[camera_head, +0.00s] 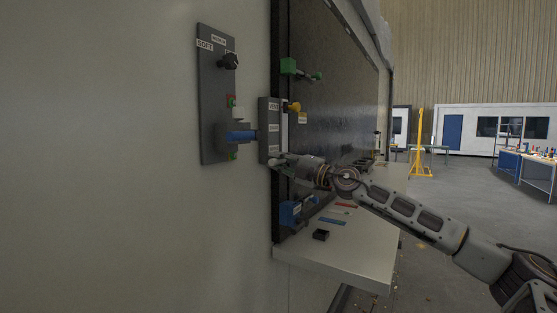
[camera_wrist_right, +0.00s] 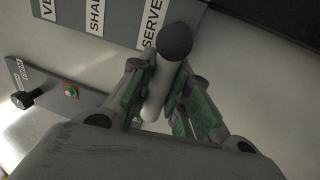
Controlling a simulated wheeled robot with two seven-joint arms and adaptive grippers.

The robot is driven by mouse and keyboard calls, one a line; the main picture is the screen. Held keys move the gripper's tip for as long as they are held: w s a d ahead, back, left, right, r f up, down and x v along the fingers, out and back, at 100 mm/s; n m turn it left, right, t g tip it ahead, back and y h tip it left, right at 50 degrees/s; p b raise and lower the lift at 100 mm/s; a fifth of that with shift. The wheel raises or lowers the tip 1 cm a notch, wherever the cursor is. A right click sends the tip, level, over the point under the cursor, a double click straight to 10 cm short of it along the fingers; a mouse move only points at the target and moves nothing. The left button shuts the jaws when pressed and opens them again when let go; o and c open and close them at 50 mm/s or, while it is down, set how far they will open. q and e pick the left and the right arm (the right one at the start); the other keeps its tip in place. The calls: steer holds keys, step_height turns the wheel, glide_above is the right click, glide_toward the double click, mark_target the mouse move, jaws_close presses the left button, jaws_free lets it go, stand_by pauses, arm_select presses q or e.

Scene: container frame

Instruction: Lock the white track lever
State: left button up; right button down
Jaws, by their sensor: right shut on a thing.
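The white lever (camera_wrist_right: 158,92) shows in the wrist view as a pale shaft with a dark round knob at its upper end. My right gripper (camera_wrist_right: 166,84) has its green-padded fingers on both sides of the shaft, shut on it. In the head view my right gripper (camera_head: 281,160) reaches in from the right to the lower edge of a narrow grey labelled panel (camera_head: 268,118). The lever cannot be made out clearly there. In the wrist view the panel (camera_wrist_right: 113,27) carries white labels, one reading "SERVE", partly cut off. My left gripper is not in view.
Green (camera_head: 289,66) and yellow (camera_head: 293,107) fittings are above my gripper. Below is a shelf (camera_head: 345,255) with a small black box (camera_head: 321,235).

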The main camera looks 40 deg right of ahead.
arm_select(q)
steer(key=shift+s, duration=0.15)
arm_select(e)
steer(key=c, duration=1.3)
jaws_free()
steer(key=shift+d, duration=0.1)
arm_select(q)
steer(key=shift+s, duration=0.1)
arm_select(e)
steer(key=shift+r, duration=0.1)
steer(key=shift+r, duration=0.35)
steer(key=shift+r, duration=0.35)
